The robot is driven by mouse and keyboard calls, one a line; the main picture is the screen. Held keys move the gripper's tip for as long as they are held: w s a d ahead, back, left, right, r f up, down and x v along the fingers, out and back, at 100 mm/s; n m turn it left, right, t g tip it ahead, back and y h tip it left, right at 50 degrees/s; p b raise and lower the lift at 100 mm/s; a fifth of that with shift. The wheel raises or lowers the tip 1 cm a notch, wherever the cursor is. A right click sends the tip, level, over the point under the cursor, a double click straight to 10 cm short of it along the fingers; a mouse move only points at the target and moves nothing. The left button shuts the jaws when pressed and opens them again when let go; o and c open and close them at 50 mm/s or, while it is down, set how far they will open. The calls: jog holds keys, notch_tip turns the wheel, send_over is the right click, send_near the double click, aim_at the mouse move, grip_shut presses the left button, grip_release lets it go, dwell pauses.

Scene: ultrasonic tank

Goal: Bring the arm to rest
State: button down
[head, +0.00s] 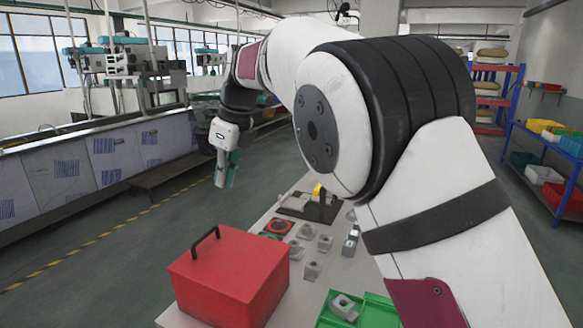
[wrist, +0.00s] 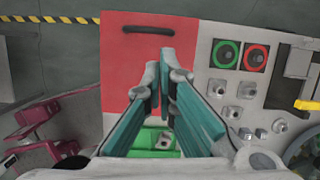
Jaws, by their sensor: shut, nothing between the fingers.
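My gripper (head: 222,180) hangs in the air at the upper left of the work table in the head view, fingers pointing down. Its teal-padded fingers also show in the wrist view (wrist: 164,68). The fingertips are together and nothing is held between them. My arm is raised and bent, and its white links hide part of the table and room in the head view. The gripper is apart from the table and everything on it.
The table (head: 318,285) holds a red box (head: 225,280) with a black handle, a green tray (head: 375,312) with a grey part inside, and several loose grey parts (head: 312,270). Green (wrist: 225,53) and red (wrist: 256,57) rings lie beside the box. A blue shelf (head: 550,190) stands right.

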jog(key=s+d+r+n+t, duration=0.1)
jog(key=s+d+r+n, duration=0.2)
jog(key=d, duration=0.6)
jog(key=s+d+r+n, duration=0.25)
jog(key=s+d, duration=0.25)
jog(key=d, duration=0.3)
jog(key=s+d+r+n+t, duration=0.15)
jog(key=s+d+n, duration=0.25)
jog(key=d, duration=0.5)
jog(key=s+d+f+n+h, duration=0.1)
jog(key=s+d+f+n, duration=0.2)
jog(key=s, duration=0.4)
jog(key=s+d+f+n+t+h, duration=0.1)
jog(key=s+d+f+n, duration=0.2)
jog(key=s, duration=0.4)
jog(key=s+d+f+n+h, duration=0.1)
jog(key=s+d+f+n, duration=0.3)
jog(key=s+d+n, duration=0.1)
jog(key=shift+s+d, duration=0.9)
jog(key=shift+s, duration=0.25)
jog(key=shift+n, duration=0.25)
